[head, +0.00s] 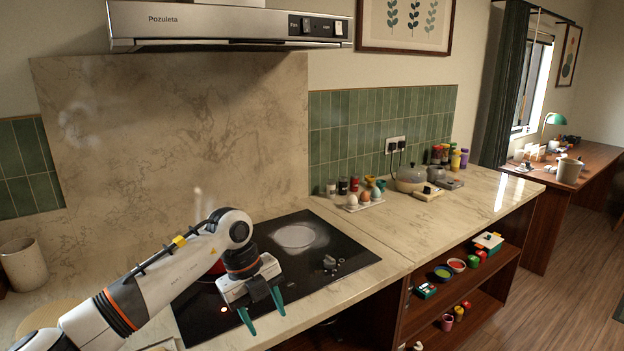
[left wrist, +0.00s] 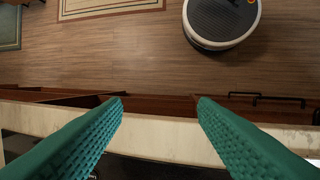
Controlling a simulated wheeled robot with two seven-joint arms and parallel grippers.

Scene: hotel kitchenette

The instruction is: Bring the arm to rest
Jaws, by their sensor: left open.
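My left gripper (head: 264,317) has green fingers and hangs pointing down over the front edge of the black cooktop (head: 345,255). Its fingers are apart with nothing between them. In the left wrist view the open gripper (left wrist: 160,105) is over the pale counter edge (left wrist: 165,138), with the wooden floor beyond. My left arm reaches in from the lower left across the counter. My right gripper is in neither view.
A range hood (head: 230,27) hangs above the cooktop. A red item behind my arm is mostly hidden. A tray of eggs (head: 364,200) and a pot (head: 410,178) stand on the counter at right. Open shelves (head: 470,285) hold small items below. A beige cup (head: 24,264) stands at left.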

